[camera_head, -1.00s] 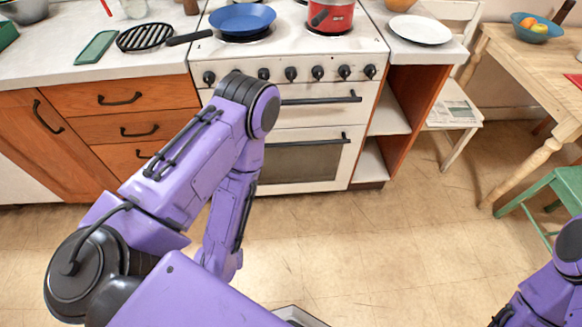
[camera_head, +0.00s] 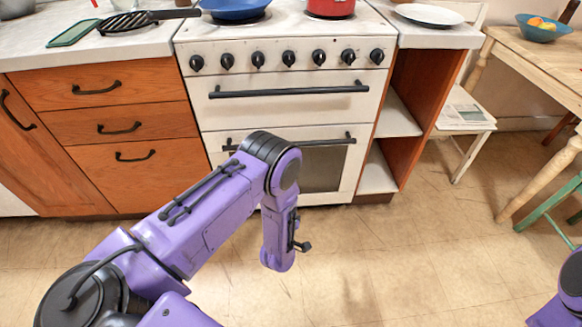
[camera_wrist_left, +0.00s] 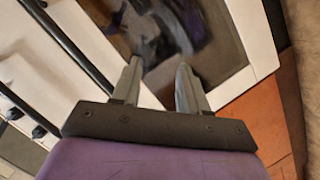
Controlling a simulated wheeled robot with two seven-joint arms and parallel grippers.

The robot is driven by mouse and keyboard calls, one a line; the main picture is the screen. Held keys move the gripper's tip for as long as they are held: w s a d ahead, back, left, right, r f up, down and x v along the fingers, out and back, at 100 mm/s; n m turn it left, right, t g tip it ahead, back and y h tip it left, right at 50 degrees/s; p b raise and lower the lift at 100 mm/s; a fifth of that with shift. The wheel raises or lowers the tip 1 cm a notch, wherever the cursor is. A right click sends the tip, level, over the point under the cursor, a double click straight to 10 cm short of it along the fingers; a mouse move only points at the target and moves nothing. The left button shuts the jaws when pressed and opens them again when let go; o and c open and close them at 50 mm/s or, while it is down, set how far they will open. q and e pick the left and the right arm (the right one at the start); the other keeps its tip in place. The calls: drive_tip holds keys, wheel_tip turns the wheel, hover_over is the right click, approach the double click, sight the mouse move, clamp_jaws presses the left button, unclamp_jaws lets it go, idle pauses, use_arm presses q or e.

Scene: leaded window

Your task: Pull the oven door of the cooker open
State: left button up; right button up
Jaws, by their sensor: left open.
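The cooker (camera_head: 293,44) is white, and its oven door (camera_head: 345,182) with a dark window is shut in the head view. A black bar handle (camera_head: 325,142) runs along the door's top, partly hidden by my left arm. In the left wrist view, my left gripper (camera_wrist_left: 159,66) is open and empty, its fingers pointing at the oven door's window (camera_wrist_left: 195,35). The handle (camera_wrist_left: 72,45) passes to the left of both fingers, not between them. Whether a finger touches the door is unclear. My left gripper is hidden in the head view. My right gripper is out of view.
Above the oven door is a white panel with another bar handle (camera_head: 288,91). Wooden drawers (camera_head: 120,130) stand left of the cooker, open shelves (camera_head: 396,114) right. A chair (camera_head: 465,118) and table (camera_head: 540,70) are further right. The floor before the cooker is clear.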

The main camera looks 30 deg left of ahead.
use_arm(q)
drive_tip(key=w+a+r+n+t+y, duration=0.1)
drive_tip(key=w+a+r+n+y, duration=0.1)
drive_tip(key=w+r+n, duration=0.1)
drive_tip(key=w+a+r+n+t+y, duration=0.1)
drive_tip(key=w+a+r+n+y, duration=0.1)
drive_tip(key=w+r+n, duration=0.2)
drive_tip(key=w+a+r+n+t+y, duration=0.1)
drive_tip(key=w+a+r+n, duration=0.2)
drive_tip(key=w, duration=0.5)
drive_tip(key=shift+w+r+n+y, duration=0.3)
drive_tip(key=shift+r+n+y, duration=0.15)
drive_tip(key=shift+r, duration=0.4)
clamp_jaws()
drive_tip(key=shift+f+b, duration=0.1)
drive_tip(key=shift+b, duration=0.25)
